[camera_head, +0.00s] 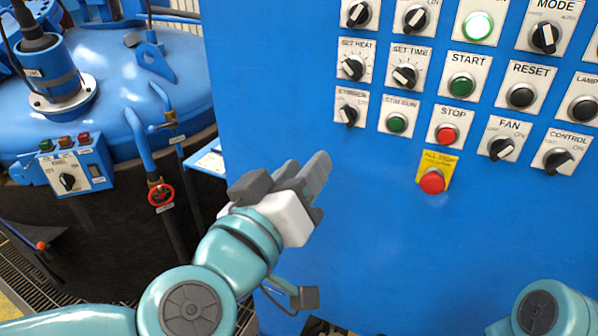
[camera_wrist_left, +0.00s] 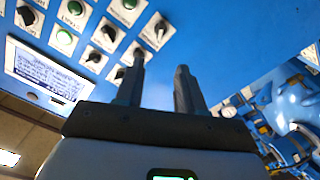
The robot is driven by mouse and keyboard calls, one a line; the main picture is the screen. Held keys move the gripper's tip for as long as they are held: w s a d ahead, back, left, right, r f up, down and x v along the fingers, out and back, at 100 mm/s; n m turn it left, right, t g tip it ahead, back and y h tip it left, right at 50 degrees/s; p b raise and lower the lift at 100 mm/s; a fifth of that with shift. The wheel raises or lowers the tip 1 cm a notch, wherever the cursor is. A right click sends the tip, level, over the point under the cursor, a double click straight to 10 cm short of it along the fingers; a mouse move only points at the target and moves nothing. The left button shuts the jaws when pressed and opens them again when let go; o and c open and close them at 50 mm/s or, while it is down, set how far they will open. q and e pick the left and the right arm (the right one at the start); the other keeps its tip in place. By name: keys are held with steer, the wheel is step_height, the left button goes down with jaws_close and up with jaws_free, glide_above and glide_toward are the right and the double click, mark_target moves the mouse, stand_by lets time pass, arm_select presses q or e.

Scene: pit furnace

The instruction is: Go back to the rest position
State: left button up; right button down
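My left gripper (camera_head: 318,175) is in front of the blue control panel (camera_head: 300,100), below the knobs and left of the yellow-backed red ALL STOP button (camera_head: 432,181). Its grey fingers point up and to the right and touch no button or knob that I can see. In the left wrist view the two dark fingers of this gripper (camera_wrist_left: 158,82) stand apart with nothing between them. Part of my right arm shows at the bottom right of the head view, but its gripper is out of view.
The panel carries several knobs and buttons, including START (camera_head: 461,85) and STOP (camera_head: 447,134). At left stand the blue furnace (camera_head: 110,90), a small control box (camera_head: 75,172) and a red valve wheel (camera_head: 160,195). The lower panel face is bare. A display screen (camera_wrist_left: 45,75) shows in the wrist view.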

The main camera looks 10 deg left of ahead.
arm_select(q)
steer(key=shift+s+a, duration=0.1)
steer(key=shift+s, duration=0.2)
